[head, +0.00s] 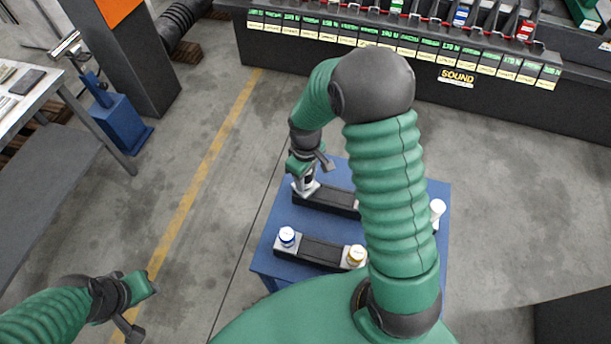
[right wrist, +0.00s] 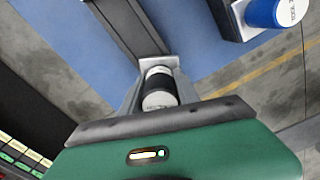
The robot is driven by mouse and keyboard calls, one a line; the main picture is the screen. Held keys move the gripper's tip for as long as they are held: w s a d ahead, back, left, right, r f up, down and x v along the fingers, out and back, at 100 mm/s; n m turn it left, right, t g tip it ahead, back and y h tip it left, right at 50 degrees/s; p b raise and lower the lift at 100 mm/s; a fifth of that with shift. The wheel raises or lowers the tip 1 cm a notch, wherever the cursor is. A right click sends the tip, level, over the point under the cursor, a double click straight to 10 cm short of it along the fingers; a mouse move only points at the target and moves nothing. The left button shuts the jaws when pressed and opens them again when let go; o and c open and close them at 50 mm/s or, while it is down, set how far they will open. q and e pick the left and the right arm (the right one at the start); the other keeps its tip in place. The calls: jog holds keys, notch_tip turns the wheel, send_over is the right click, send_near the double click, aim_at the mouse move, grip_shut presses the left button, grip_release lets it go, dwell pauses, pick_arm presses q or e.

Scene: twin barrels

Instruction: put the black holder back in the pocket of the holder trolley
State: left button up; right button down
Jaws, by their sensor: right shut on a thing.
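The black holder, a white cylinder with a black band, shows in the right wrist view (right wrist: 158,92) and at the far left end of the trolley in the head view (head: 308,182). My right gripper (head: 310,176) is shut on it from above. The holder is at the pale pocket block (right wrist: 158,63) on the end of the far dark bar; I cannot tell how deep it sits. The holder trolley (head: 272,262) has a blue top with two dark bars. My left gripper (head: 143,308) is away at the lower left; its finger opening is not clear.
A blue holder (head: 287,236) and a yellow holder (head: 356,254) stand at the ends of the near bar. A white holder (head: 438,207) stands at the right, partly behind my right arm. A long dark rack (head: 420,80) runs across the back, and a workbench (head: 50,150) stands left.

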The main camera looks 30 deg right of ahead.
jog(key=shift+f, duration=0.5)
jog(key=c, duration=0.8)
grip_release()
notch_tip(320, 180, up, 17)
jog(key=shift+w+f+b, duration=0.1)
jog(key=shift+b, duration=0.25)
jog(key=shift+a+f, duration=0.1)
